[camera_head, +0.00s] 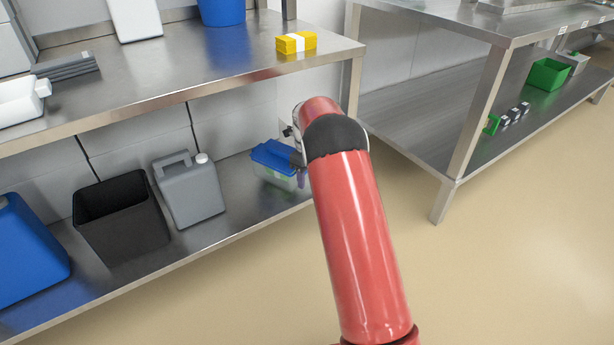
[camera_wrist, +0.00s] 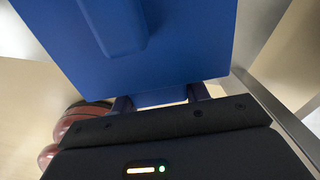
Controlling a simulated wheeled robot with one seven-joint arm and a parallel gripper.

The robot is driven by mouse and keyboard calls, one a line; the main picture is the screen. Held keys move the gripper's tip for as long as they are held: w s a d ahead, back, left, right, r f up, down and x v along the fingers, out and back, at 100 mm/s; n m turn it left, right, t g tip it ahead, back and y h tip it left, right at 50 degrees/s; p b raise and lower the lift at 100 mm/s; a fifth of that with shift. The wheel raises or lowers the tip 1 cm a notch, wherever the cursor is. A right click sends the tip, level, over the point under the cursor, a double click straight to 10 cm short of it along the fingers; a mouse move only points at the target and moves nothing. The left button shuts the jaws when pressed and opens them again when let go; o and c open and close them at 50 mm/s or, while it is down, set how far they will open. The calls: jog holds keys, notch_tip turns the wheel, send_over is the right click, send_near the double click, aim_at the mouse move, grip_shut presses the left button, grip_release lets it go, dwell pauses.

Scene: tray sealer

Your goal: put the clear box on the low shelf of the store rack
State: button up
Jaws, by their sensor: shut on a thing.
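The clear box (camera_head: 272,177) has see-through walls and a blue lid, and is at the right end of the low shelf (camera_head: 238,212) of the left rack in the head view. I cannot tell whether its base touches the shelf. Something green shows through its wall. My gripper (camera_wrist: 161,98) is shut on the near edge of the box, and the blue lid (camera_wrist: 165,45) fills the upper middle of the wrist view. In the head view my red arm hides most of the gripper and the box's right side.
A grey jug (camera_head: 190,192) and a black bin (camera_head: 122,218) stand left of the box, with a blue container (camera_head: 28,252) farther left. The upper shelf (camera_head: 215,55) is above it, with a yellow pack (camera_head: 296,42) near its edge. Open floor lies right, before another steel table (camera_head: 455,165).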

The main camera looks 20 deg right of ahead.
jog(key=shift+f, duration=0.55)
jog(key=o, duration=1.1)
jog(key=shift+c, duration=0.2)
notch_tip(320, 180, up, 9)
jog(key=shift+f+p, duration=0.15)
jog(key=shift+p, duration=0.65)
